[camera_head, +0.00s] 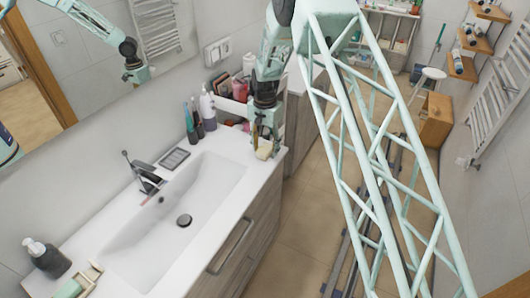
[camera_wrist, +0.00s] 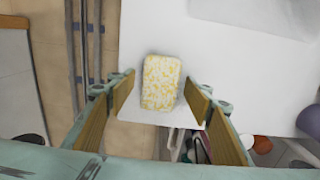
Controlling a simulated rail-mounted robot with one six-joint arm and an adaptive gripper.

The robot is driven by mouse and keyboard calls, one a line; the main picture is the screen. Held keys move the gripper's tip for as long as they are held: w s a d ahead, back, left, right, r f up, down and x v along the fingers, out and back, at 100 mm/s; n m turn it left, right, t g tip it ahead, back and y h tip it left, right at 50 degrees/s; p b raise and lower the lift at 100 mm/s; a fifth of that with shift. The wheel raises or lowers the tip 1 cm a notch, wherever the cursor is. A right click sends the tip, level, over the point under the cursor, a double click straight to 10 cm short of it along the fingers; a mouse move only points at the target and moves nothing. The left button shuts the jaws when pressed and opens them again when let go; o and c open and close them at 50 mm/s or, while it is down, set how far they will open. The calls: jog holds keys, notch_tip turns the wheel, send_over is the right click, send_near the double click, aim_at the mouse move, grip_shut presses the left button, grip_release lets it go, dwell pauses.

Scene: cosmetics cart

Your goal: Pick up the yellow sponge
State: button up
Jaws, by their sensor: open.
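The yellow sponge (camera_wrist: 160,83) is a rounded block with yellow and white speckles. It lies on the white countertop (camera_wrist: 205,60) near the counter's edge. In the wrist view it sits between the two open fingers of my gripper (camera_wrist: 160,97), with a gap on each side. In the head view my gripper (camera_head: 264,140) points down over the counter's far corner, and the sponge (camera_head: 264,152) shows just under the fingertips, partly hidden by them. I cannot tell how far the fingertips are above the countertop.
Dark and white bottles (camera_head: 207,110) stand left of my gripper. A cosmetics rack (camera_head: 235,100) is behind it. A white sink basin (camera_head: 180,205) fills the counter's middle, with a black tap (camera_head: 143,172). A green-and-white item (camera_head: 76,286) lies at the near left. Tiled floor is right of the counter.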

aim_at(265, 148)
jog(key=c, duration=1)
jog(key=shift+r, duration=0.15)
jog(key=shift+r+b, duration=0.3)
jog(key=shift+r, duration=1.35)
jog(key=s+d, duration=0.1)
jog(key=s, duration=0.4)
jog(key=s+d+r+b, duration=0.1)
jog(key=s, duration=0.4)
jog(key=s+d, duration=0.1)
jog(key=s, duration=0.4)
jog(key=shift+s+d+r+b, duration=0.1)
jog(key=shift+s+r+b, duration=0.1)
jog(key=shift+s+b, duration=0.15)
jog(key=shift+o, duration=1.3)
jog(key=shift+c, duration=0.7)
